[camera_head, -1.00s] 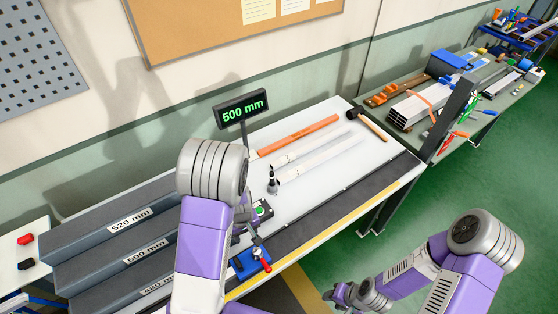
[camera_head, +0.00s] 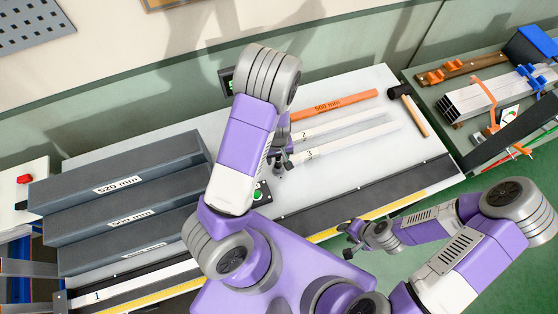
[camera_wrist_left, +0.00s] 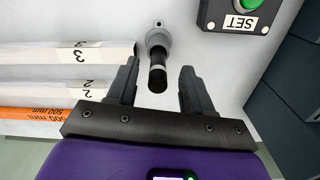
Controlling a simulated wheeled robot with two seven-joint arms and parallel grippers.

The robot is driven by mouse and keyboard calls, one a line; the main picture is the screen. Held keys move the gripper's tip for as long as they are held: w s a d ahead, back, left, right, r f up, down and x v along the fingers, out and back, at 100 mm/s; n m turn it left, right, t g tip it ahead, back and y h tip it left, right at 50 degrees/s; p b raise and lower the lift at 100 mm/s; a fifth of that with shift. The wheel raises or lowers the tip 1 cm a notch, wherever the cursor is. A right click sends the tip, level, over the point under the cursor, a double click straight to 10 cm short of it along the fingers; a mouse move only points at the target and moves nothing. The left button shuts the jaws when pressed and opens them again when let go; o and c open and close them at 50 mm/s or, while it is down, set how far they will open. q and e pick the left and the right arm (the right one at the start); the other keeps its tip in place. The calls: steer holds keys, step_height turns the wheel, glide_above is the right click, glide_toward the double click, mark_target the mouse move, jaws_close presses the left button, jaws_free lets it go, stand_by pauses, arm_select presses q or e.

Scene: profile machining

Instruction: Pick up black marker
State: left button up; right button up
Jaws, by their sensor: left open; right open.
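The black marker (camera_wrist_left: 157,75) stands in a small grey round holder (camera_wrist_left: 158,38) on the white tabletop in the left wrist view. My left gripper (camera_wrist_left: 158,75) is open, with one finger on each side of the marker and a gap to both; no contact shows. In the head view the left gripper (camera_head: 282,155) hangs over the table by the holder, and the marker is mostly hidden by it. My right gripper (camera_head: 350,240) is open and empty at the table's front edge, far from the marker.
Numbered white profiles (camera_head: 345,135) and an orange 500 mm piece (camera_head: 335,107) lie beside the left gripper. A control box with a green SET button (camera_wrist_left: 250,4) is close by. A mallet (camera_head: 410,108) lies at the right. Grey labelled bins (camera_head: 120,185) stand at the left.

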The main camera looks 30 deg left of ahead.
mark_target(278, 164)
arm_select(q)
step_height(278, 164, down, 2)
steer(key=shift+f, duration=0.25)
steer(key=shift+w+f, duration=0.15)
steer(key=shift+f, duration=0.25)
steer(key=shift+c, duration=0.2)
jaws_close()
